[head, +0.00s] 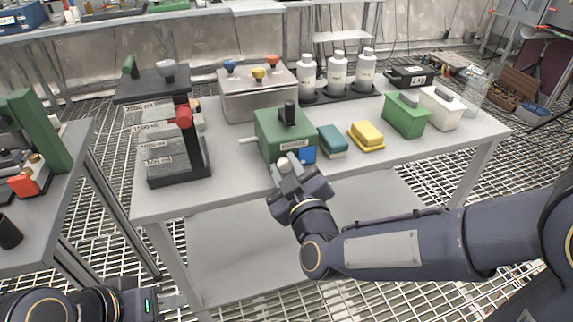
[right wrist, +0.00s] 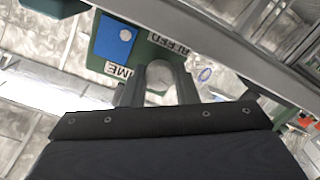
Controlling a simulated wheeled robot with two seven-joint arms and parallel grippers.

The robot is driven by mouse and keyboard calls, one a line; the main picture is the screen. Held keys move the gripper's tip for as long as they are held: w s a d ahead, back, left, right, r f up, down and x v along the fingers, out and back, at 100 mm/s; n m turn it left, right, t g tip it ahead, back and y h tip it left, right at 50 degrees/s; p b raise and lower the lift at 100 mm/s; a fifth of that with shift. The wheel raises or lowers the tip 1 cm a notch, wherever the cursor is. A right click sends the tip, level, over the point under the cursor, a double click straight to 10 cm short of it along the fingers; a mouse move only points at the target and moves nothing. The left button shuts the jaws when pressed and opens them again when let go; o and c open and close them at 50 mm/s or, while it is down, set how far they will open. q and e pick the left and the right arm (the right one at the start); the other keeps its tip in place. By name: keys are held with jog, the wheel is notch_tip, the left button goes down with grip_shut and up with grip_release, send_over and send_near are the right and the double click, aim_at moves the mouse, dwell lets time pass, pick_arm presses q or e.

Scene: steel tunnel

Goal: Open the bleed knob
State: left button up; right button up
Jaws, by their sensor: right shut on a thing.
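The green box (head: 285,135) stands on the grey table, with a black upright handle on top and a blue panel (head: 308,155) on its front. My right gripper (head: 287,168) is at the lower front of this box. In the right wrist view its two fingers (right wrist: 159,88) are on either side of a pale round knob (right wrist: 158,72), shut on it. Partly hidden labels beside it read "BLEED" and "...ME". The blue panel (right wrist: 114,38) also shows there. The gripper hides much of the knob in the head view. My left gripper (head: 175,303) is low at the left, partly cut off, its fingers unclear.
A black stand with marked volume levels (head: 178,130) is left of the green box, and a grey box with coloured knobs (head: 257,95) behind it. Teal (head: 331,140) and yellow (head: 366,136) blocks lie to the right. White bottles (head: 337,70) stand behind.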

jog(key=shift+f+n, duration=0.1)
jog(key=shift+n, duration=0.3)
jog(key=o, duration=0.7)
jog(key=p+v, duration=0.1)
jog(key=v, duration=0.7)
